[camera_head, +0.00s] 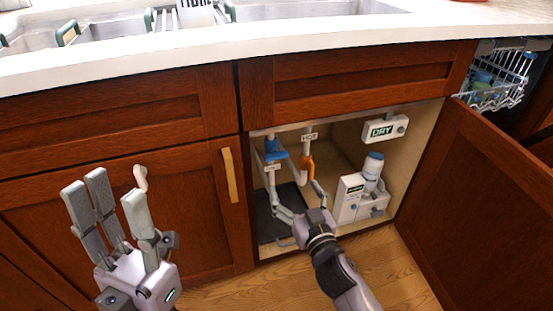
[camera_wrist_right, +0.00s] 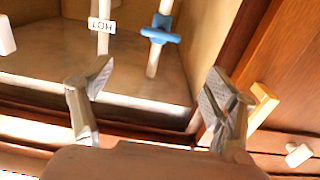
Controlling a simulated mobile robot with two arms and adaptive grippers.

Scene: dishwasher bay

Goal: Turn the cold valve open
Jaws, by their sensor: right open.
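The blue cold valve handle (camera_head: 276,152) is on a pipe at the left inside the open under-sink cabinet. It also shows in the right wrist view (camera_wrist_right: 160,36), beyond the fingertips. The orange valve (camera_head: 307,164) is to its right, below a "HOT" tag (camera_head: 309,136); that tag shows upside down in the right wrist view (camera_wrist_right: 102,25). My right gripper (camera_head: 298,200) is open and empty at the cabinet opening, below and apart from the blue handle; its fingers also show in the right wrist view (camera_wrist_right: 157,82). My left gripper (camera_head: 112,197) is open and empty before the closed left door.
A white box (camera_head: 350,197) and a white bottle with blue cap (camera_head: 373,167) stand at the cabinet's right. A "DRY" sign unit (camera_head: 385,129) hangs above. The right door (camera_head: 475,195) is open. A dish rack (camera_head: 500,82) is at upper right. A dark mat (camera_head: 268,222) lies inside.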

